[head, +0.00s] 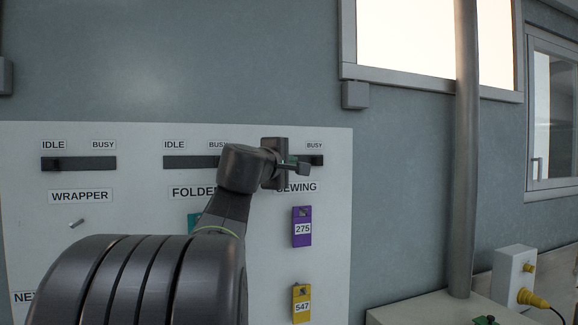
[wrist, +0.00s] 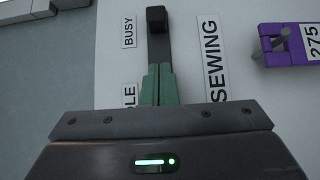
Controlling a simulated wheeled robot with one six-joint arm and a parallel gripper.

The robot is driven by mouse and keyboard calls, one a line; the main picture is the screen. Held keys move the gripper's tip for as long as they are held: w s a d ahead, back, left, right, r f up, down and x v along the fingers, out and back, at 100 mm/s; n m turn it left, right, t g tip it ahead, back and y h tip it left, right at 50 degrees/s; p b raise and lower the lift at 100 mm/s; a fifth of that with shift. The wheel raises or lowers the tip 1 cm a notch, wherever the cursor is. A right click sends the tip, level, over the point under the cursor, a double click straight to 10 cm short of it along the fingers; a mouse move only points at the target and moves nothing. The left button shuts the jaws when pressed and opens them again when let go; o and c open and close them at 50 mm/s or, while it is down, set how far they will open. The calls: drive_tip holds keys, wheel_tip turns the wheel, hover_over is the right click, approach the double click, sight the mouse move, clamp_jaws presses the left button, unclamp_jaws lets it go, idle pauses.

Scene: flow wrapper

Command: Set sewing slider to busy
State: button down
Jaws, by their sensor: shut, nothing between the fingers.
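The sewing slider is a dark slot (wrist: 158,48) on the white panel, above the SEWING label (head: 297,187). Its black knob (wrist: 156,18) stands at the BUSY end of the slot in the wrist view, beside the BUSY label (wrist: 129,31). My gripper (wrist: 157,72) is shut and empty, its green fingers over the slot toward the IDLE side, with a visible gap to the knob. In the head view my gripper (head: 302,166) is in front of the slot and hides much of it, including the IDLE label.
The wrapper slider (head: 79,163) and the partly hidden folder slider (head: 190,162) are to the left. A purple tag 275 (head: 301,227) and a yellow tag 547 (head: 301,304) hang below SEWING. A grey vertical pipe (head: 466,150) stands right of the panel.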

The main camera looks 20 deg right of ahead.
drive_tip(key=b+v, duration=0.1)
drive_tip(key=v, duration=0.8)
drive_tip(key=shift+s+b, duration=0.25)
drive_tip(key=shift+b, duration=0.15)
